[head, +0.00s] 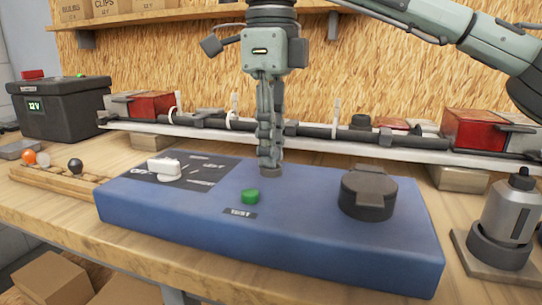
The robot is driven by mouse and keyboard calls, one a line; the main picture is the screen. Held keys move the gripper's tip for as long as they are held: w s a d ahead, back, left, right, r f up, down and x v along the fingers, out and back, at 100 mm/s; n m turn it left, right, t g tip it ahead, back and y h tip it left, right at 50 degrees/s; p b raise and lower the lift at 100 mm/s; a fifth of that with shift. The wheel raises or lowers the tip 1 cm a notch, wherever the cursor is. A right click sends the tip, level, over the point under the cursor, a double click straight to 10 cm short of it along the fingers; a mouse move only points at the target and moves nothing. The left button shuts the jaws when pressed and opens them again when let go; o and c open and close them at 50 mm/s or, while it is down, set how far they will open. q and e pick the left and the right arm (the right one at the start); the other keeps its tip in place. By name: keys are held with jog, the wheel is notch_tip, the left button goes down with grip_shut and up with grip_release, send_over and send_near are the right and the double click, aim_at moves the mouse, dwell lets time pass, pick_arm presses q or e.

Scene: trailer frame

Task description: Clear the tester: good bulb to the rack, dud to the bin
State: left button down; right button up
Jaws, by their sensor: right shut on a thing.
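The blue tester (330,235) lies on the bench in the middle of the head view. It has a green button (250,196) above a "TEST" label and a white switch (165,168) on a dark panel. My right gripper (269,165) points straight down, its fingers closed at a small socket (271,173) behind the button. It is shut on what seems to be a bulb in the socket; the fingers hide it. A wooden rack (50,183) at the left carries orange, white and dark round pieces. I cannot identify the bin. My left gripper is out of view.
A dark round capped part (368,193) stands on the tester's right end. A grey cylinder (507,222) stands on the bench at right. A long rail (330,135) with red lamps runs behind. A black 12V box (60,108) is at left; cardboard boxes (48,282) are below.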

dwell(0.5)
jog(key=shift+r+n+p, duration=0.1)
jog(key=shift+n+p, duration=0.95)
jog(key=shift+n, duration=0.75)
jog(key=shift+n+p, duration=1.2)
jog(key=shift+n, duration=0.6)
